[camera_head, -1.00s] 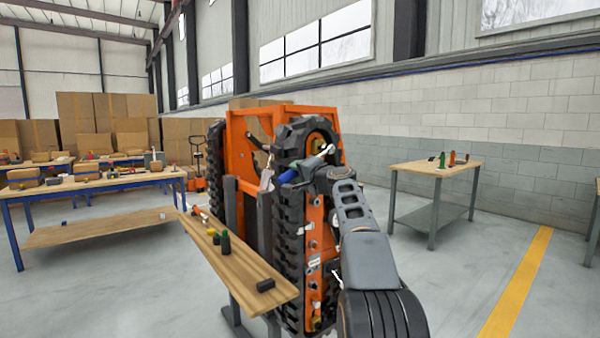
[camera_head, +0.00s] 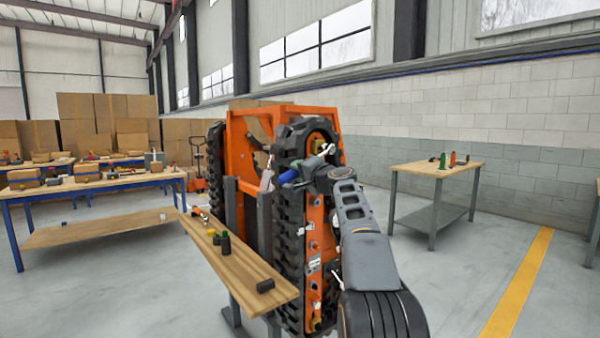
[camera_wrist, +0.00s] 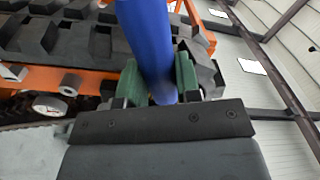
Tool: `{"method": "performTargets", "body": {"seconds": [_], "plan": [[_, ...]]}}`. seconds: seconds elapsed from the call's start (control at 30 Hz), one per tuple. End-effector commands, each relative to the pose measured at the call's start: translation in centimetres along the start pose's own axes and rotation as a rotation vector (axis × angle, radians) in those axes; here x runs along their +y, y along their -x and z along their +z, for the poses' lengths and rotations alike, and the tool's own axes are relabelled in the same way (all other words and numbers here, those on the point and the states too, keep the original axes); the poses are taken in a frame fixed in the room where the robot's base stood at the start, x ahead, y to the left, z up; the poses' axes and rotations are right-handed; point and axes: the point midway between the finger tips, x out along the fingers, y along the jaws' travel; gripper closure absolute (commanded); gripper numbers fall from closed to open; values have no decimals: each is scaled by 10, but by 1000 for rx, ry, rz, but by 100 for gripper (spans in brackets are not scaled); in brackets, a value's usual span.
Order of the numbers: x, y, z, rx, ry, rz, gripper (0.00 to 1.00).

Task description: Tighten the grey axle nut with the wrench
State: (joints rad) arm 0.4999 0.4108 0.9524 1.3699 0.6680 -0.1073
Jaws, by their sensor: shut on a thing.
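The wrench shows as a blue handle (camera_head: 289,176) at the upper end of the track in the head view. The handle (camera_wrist: 146,35) also runs up through the middle of the wrist view. My gripper (camera_wrist: 157,84) is shut on it, with a green pad on each side. The wrench's working end is not clear in either view. The tracked carrier (camera_head: 238,150) stands upright with an orange frame and black tracks. A grey nut-like part (camera_wrist: 70,84) sits on the orange frame at left in the wrist view. I cannot tell whether it is the axle nut.
A narrow wooden shelf (camera_head: 245,270) with small tools and dark pieces stands left of the carrier. A table (camera_head: 425,172) with several small items stands at right. A long workbench (camera_head: 100,182) is at left. The floor at right, by the yellow line (camera_head: 515,285), is clear.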

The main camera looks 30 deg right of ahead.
Motion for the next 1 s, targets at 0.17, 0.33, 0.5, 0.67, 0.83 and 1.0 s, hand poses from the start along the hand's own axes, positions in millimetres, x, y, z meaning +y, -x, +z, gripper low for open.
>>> {"method": "performTargets", "body": {"seconds": [0.17,0.33,0.5,0.67,0.83,1.0], "plan": [[-1,0,0,1,1,-2,100],[-3,0,0,1,-3,-2,100],[-8,0,-1,2,-32,-1,100],[-16,0,-2,3,-76,1,100],[-16,0,-1,4,-100,2,100],[-16,0,-1,3,-100,2,100]]}}
